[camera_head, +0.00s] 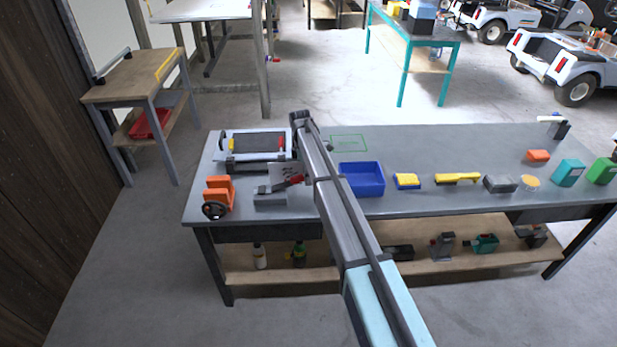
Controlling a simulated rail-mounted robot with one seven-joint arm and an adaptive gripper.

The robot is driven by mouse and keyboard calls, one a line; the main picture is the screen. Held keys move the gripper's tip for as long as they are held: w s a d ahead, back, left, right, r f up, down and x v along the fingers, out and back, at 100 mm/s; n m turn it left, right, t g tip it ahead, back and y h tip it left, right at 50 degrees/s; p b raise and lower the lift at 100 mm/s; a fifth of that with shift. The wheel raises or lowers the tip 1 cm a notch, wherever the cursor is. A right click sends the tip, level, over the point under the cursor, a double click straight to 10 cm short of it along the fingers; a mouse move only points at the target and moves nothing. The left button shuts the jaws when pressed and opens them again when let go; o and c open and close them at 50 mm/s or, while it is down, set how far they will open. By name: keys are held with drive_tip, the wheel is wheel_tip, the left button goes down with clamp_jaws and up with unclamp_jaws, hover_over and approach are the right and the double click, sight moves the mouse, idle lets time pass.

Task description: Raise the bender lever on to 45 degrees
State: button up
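The bender (270,196) is a small grey block at the left front of the grey workbench, with a pale marked plate (285,171) standing behind it. A short red-gripped lever (292,181) sits at its right side, close to the left edge of my arm. Its exact angle is too small to read. My arm crosses the middle of the view from the lower right and ends in a dark part above the bench, behind the bender. My gripper's fingers cannot be made out, nor whether they touch anything.
A blue bin (361,179) is right of my arm. A yellow-handled brush (457,178) and several small items lie farther right.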

idle(0.3)
drive_tip(key=v, duration=1.2)
